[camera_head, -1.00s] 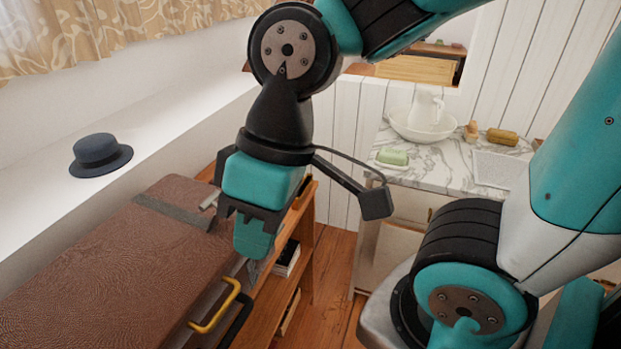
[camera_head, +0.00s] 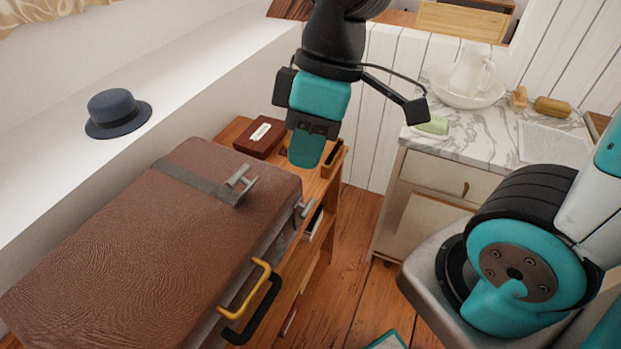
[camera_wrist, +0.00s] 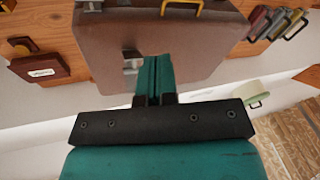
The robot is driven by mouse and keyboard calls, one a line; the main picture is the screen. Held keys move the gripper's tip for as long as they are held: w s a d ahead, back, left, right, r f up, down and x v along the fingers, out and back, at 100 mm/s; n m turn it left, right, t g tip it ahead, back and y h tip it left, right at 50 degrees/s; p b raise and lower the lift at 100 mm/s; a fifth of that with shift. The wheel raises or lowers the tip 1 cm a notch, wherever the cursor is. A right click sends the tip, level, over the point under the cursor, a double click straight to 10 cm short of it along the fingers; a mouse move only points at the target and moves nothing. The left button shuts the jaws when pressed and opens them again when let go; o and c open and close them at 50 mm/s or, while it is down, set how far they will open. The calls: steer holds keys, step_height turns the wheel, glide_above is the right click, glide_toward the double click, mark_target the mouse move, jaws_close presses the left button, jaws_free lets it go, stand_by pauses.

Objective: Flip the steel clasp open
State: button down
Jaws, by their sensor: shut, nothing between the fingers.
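The brown suitcase (camera_head: 150,240) lies flat on a wooden shelf unit, lid down. The steel clasp (camera_head: 241,182) is on the lid at the end of a grey strap, with its bar standing up above the lid. A second metal piece (camera_head: 304,208) sits on the suitcase's front side, apart from the clasp. My gripper (camera_head: 306,152) is shut and empty, above the suitcase's far right corner and apart from the clasp. In the wrist view, my fingers (camera_wrist: 155,76) overlap the suitcase (camera_wrist: 200,60), and a metal piece (camera_wrist: 131,62) shows beside them, partly hidden.
A yellow handle (camera_head: 250,288) and a dark one stick out from the suitcase front. A dark red box (camera_head: 260,136) lies behind it. A blue hat (camera_head: 117,113) sits on the white ledge. A marble-topped washstand (camera_head: 470,135) stands right. Open floor lies between.

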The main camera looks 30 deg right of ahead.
mark_target(304, 217)
steer(key=w+d+f+n+g+p, duration=0.1)
steer(key=w+d+f+n, duration=0.3)
steer(key=w+n, duration=0.2)
steer(key=w+d+f+n+g+h+p, duration=0.1)
steer(key=w+d+f+n+g+p, duration=0.1)
steer(key=w+d+f+n, duration=0.2)
steer(key=w+f+n, duration=0.1)
steer(key=w+n, duration=0.1)
steer(key=n, duration=0.1)
steer(key=shift+w+f+p, duration=0.2)
steer(key=shift+w+p, duration=0.1)
steer(key=shift+w, duration=0.05)
steer(key=p+x, duration=0.1)
steer(key=x, duration=0.9)
steer(key=shift+s, duration=0.2)
steer(key=shift+s+d+b, duration=0.3)
